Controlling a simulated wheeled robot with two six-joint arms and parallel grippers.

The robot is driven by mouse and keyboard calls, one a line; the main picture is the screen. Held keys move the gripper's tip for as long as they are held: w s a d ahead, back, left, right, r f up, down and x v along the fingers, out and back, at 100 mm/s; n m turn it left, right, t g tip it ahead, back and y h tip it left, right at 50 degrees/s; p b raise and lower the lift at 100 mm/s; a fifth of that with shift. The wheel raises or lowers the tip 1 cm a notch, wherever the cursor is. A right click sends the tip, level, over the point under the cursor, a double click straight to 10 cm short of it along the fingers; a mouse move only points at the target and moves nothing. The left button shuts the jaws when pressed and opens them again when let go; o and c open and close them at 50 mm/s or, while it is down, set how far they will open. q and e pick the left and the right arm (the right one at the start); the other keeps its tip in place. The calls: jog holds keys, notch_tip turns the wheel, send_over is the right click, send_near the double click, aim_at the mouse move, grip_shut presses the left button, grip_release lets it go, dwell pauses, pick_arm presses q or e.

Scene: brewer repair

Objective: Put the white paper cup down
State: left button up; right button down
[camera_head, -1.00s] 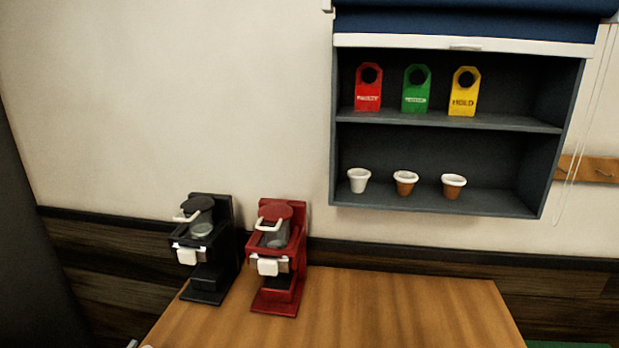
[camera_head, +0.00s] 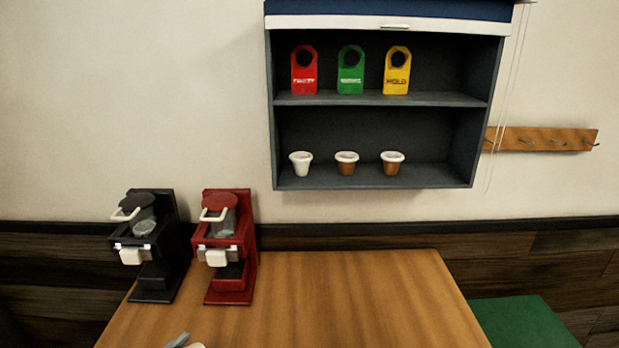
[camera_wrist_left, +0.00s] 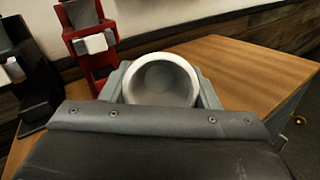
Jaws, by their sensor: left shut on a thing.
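My left gripper (camera_wrist_left: 161,66) is shut on a white paper cup (camera_wrist_left: 160,88) in the left wrist view. I look into the cup's round open mouth, with a grey finger on each side. The cup appears over the wooden table (camera_wrist_left: 235,75); whether its base touches the top is hidden. In the head view only a grey tip of my left gripper (camera_head: 178,340) and a sliver of white show at the bottom edge. My right gripper is not in view.
A black brewer (camera_head: 152,245) and a red brewer (camera_head: 229,245) stand at the table's back left. The wall cabinet (camera_head: 380,178) holds red, green and yellow tags above, one white and two brown cups below. The table's middle and right are clear. A green surface (camera_head: 522,322) lies right.

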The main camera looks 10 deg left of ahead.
pick_arm(q)
jog(key=d, duration=0.1)
jog(key=d+h+b, duration=0.1)
jog(key=d+m+b, duration=0.1)
jog(key=shift+s+d+f+g, duration=0.1)
jog(key=shift+d+f+g, duration=0.1)
jog(key=shift+f+g, duration=0.15)
jog(key=d+r+m+g+h, duration=0.3)
jog(key=d+m+g+h, duration=0.15)
jog(key=d, duration=0.25)
jog(key=d+r+m+g+h, duration=0.4)
jog(key=d+g, duration=0.1)
jog(key=d, duration=0.2)
jog(key=shift+w+d+f+m+g+h, duration=0.55)
jog(key=shift+w+d+f+m+g, duration=1.75)
jog(key=shift+g, duration=1.1)
jog(key=s+a+f+n+t+y, duration=0.1)
jog(key=a+n+t, duration=0.3)
jog(key=a, duration=0.5)
jog(key=s+a+f+n+t+y, duration=0.1)
jog(key=s+a+n+t+y, duration=0.1)
jog(key=a+t, duration=0.5)
jog(key=s+a+n, duration=0.1)
jog(key=a+n, duration=0.1)
jog(key=shift+s+a+f, duration=0.2)
jog(key=shift+s+a, duration=0.1)
